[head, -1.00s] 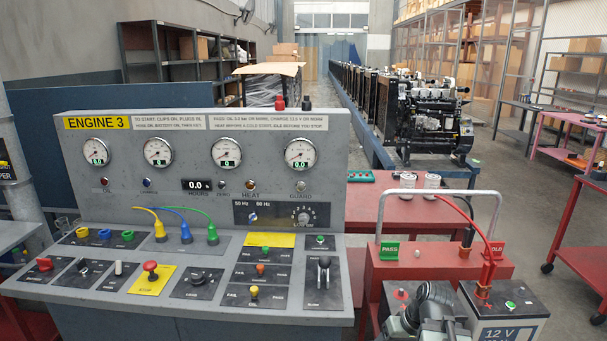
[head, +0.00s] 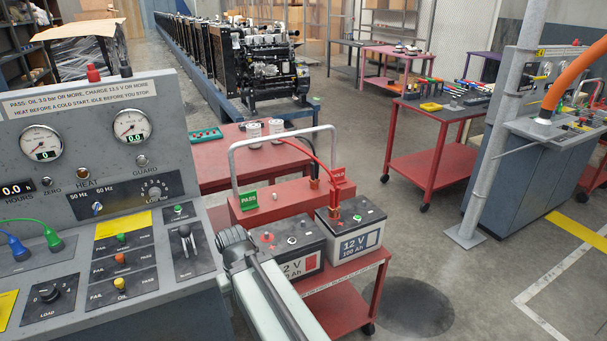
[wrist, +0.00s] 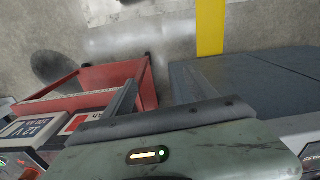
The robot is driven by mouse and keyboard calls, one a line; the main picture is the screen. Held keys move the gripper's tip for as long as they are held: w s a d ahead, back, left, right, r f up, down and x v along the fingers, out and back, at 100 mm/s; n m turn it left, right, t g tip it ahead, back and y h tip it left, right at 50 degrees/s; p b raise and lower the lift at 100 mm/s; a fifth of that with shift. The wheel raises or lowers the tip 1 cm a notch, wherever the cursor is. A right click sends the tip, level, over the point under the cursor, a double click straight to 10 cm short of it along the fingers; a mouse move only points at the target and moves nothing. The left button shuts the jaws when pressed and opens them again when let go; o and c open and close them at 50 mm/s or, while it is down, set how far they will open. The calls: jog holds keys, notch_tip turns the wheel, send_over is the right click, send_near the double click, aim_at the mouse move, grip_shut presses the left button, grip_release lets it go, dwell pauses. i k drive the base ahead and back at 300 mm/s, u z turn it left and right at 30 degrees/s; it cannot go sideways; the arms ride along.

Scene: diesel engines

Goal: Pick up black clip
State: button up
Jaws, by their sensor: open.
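A red clip (head: 333,211) sits on a terminal of the right-hand 12 V battery (head: 352,235). My gripper (wrist: 157,76) is open and empty in the wrist view, its two dark fingers apart above the floor. The black clip cannot be made out in the wrist view. In the head view my arm covers part of the left battery (head: 285,245).
The grey engine console (head: 100,200) stands close on the left. The red trolley (head: 345,300) has a tall metal handle (head: 283,137) over its box. A grey post (head: 505,130) and another console (head: 520,190) stand to the right. The floor between is clear.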

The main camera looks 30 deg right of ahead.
aim_at(314, 180)
jog(key=z, duration=1.9)
jog(key=i, duration=0.75)
jog(key=u, duration=0.75)
